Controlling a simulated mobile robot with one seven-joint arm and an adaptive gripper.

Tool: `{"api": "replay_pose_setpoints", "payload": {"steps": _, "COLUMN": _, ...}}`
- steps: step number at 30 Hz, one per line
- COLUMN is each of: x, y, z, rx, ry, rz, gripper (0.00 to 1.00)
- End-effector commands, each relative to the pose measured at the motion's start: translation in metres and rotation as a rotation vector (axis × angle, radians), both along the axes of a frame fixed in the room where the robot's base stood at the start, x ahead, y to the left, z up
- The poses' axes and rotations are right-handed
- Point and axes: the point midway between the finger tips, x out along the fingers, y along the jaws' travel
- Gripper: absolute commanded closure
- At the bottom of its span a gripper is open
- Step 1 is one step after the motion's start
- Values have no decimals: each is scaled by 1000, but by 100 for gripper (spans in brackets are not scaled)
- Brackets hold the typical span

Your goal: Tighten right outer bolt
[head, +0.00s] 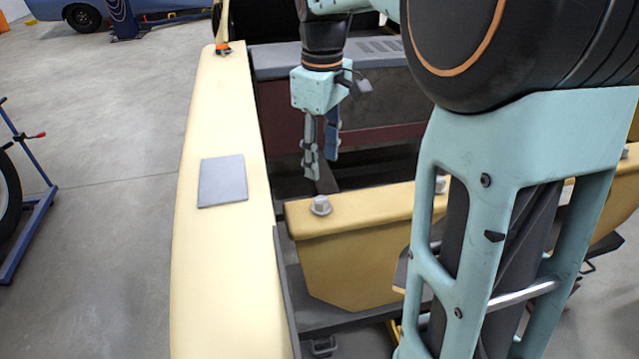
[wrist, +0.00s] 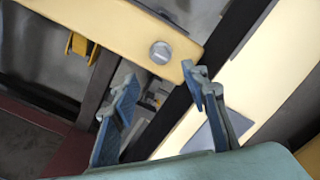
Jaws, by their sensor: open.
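A yellow cross beam (head: 360,206) carries silver hex bolts on its top face. One bolt (head: 320,205) stands at the beam's left end, another (head: 440,184) shows partly behind my arm, and a third (head: 625,152) is at the far right. In the wrist view a bolt head (wrist: 161,52) sits near the end of the beam (wrist: 115,22), ahead of and between the fingers. My gripper (head: 322,167) hangs fingers down, open and empty, above and behind the left-end bolt, apart from it. The fingers also show in the wrist view (wrist: 160,78).
A long yellow side rail (head: 222,120) runs along the left, with a grey plate (head: 222,181) on it and an orange-based item (head: 223,48) at its far end. A maroon panel (head: 380,128) stands behind. Open floor lies left.

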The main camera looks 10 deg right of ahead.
Motion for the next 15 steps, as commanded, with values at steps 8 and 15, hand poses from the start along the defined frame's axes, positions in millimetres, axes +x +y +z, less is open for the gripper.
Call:
{"api": "replay_pose_setpoints", "payload": {"steps": 8, "x": -2, "y": 1, "z": -52, "rx": 1, "ry": 6, "rz": 0, "gripper": 58}}
{"api": "replay_pose_setpoints", "payload": {"steps": 15, "x": -1, "y": 1, "z": -89, "rx": 1, "ry": 5, "rz": 0, "gripper": 58}}
